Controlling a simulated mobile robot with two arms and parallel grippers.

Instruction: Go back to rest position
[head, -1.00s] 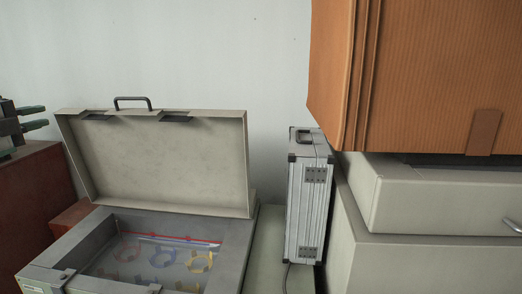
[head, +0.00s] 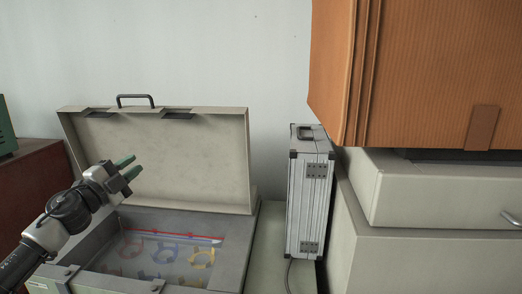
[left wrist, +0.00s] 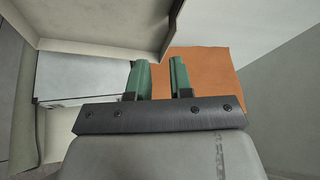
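My left gripper (head: 131,168) is in the head view, in front of the open lid of a beige case (head: 185,150). Its two green fingers are apart with nothing between them. The left wrist view also shows the two green fingers (left wrist: 160,80) with a gap between them. The lid stands up at the back, and the lower tray (head: 232,250) holds several ring-shaped coloured pieces (head: 202,258) under what looks like a clear cover. My left arm hides part of the case's left side. My right gripper is not in view.
A silver hard case (head: 308,205) stands upright right of the open case. Beige cabinets (head: 440,205) with a large orange box (head: 420,70) above fill the right. A dark red box (head: 30,190) and a green object (head: 5,130) are at the left edge.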

